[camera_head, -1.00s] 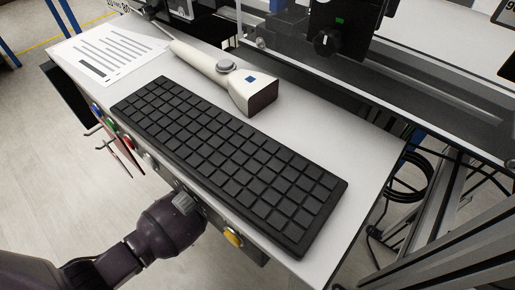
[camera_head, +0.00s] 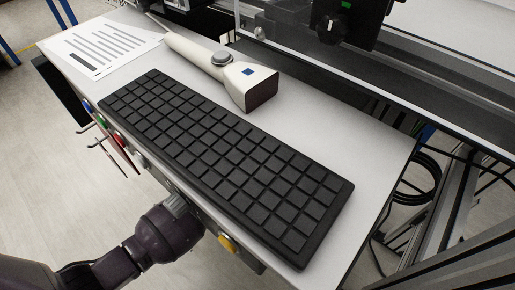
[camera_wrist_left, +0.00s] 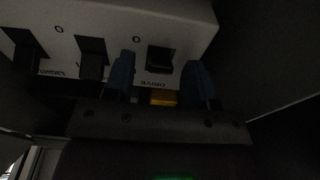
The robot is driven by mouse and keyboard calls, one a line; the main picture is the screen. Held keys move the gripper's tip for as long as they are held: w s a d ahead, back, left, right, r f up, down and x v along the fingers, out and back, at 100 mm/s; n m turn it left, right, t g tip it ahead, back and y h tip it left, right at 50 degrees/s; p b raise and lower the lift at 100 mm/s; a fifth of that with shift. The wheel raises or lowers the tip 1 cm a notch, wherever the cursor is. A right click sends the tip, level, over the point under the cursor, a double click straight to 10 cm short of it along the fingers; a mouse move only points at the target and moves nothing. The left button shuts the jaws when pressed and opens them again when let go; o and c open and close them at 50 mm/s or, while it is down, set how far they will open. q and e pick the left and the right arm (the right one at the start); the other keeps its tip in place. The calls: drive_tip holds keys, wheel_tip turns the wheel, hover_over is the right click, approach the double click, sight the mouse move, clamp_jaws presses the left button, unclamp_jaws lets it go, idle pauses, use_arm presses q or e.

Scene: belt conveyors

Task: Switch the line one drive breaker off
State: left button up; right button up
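In the left wrist view, a pale panel (camera_wrist_left: 190,20) carries a row of black breaker switches. The one at the right, a black switch (camera_wrist_left: 160,58), has an upside-down label reading DRIVE by it. My left gripper (camera_wrist_left: 160,80) is open, its two blue fingers apart on either side of this switch. I cannot tell whether the fingers touch it. Other black switches (camera_wrist_left: 92,58) sit to its left, with partly readable labels. In the head view my left arm reaches under the front edge of the desk; its fingers and the breakers are hidden there. My right gripper is not in view.
The desk (camera_head: 385,160) holds a black keyboard (camera_head: 220,150), a pale scanner (camera_head: 215,65) and a printed sheet (camera_head: 95,45). Coloured buttons, including a yellow button (camera_head: 228,243), line its front edge. A machine stands behind, with cables and a frame at the right.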

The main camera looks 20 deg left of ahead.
use_arm(q)
drive_tip(key=p+v, duration=0.2)
drive_tip(key=v, duration=0.9)
drive_tip(key=shift+w, duration=0.1)
idle(0.5)
